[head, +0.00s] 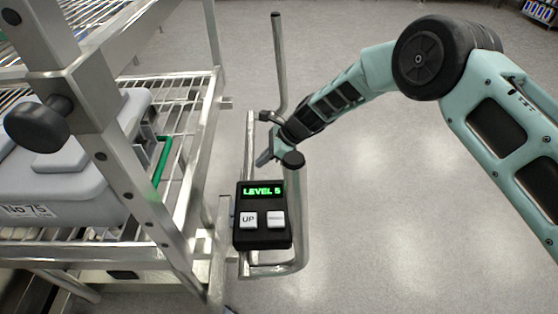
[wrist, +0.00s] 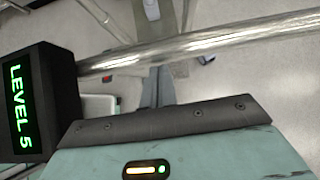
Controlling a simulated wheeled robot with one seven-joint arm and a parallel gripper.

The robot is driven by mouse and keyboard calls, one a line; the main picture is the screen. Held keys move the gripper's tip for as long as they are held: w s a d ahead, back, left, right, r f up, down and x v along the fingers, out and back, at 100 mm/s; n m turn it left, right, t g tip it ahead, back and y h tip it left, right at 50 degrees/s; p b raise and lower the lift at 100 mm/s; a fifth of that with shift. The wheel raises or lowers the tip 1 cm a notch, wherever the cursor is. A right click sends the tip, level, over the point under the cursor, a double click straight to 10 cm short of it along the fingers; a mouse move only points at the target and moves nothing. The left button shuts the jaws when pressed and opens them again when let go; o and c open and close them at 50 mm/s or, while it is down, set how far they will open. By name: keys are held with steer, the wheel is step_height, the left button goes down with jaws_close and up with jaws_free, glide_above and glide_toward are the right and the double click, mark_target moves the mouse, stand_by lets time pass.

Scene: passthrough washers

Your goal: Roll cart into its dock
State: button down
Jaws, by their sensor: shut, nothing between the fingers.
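The cart (head: 214,110) is a metal frame with wire shelves on the left of the head view. Its tubular handle (head: 279,65) rises on the near right side and also crosses the wrist view (wrist: 215,40). A black control box (head: 262,238) on the handle side reads LEVEL 5 in green; it also shows at left in the wrist view (wrist: 40,100). My gripper (head: 264,160) is at the handle, just above the box. Its fingers (wrist: 158,88) are shut with nothing held; whether they touch the handle is unclear. I cannot make out the dock.
A grey case (head: 70,180) labelled No 75 and a green bar (head: 162,160) lie on the shelf. A metal post with a black knob (head: 37,125) stands close at left. The grey floor (head: 390,220) to the right is clear. A small rack (head: 540,10) is far at top right.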

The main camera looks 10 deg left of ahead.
steer(key=shift+s+a, duration=0.25)
steer(key=shift+a, duration=0.45)
steer(key=shift+r, duration=0.1)
steer(key=w+d+f+v, duration=0.1)
steer(key=d+f+v, duration=0.1)
steer(key=v, duration=1.2)
steer(key=s+d+r+n+h, duration=0.35)
steer(key=s+r+n, duration=0.85)
steer(key=s, duration=0.4)
steer(key=s+d+r+n+h, duration=0.1)
steer(key=s+d+r+n, duration=0.1)
steer(key=s+d+n, duration=0.3)
steer(key=s+d+r+n+t+h+p, duration=0.1)
steer(key=s+d+r+n+h, duration=0.1)
steer(key=s+d+n, duration=0.4)
steer(key=s+d+r, duration=0.1)
steer(key=s+d, duration=0.3)
steer(key=s, duration=0.3)
steer(key=shift+s+d, duration=0.35)
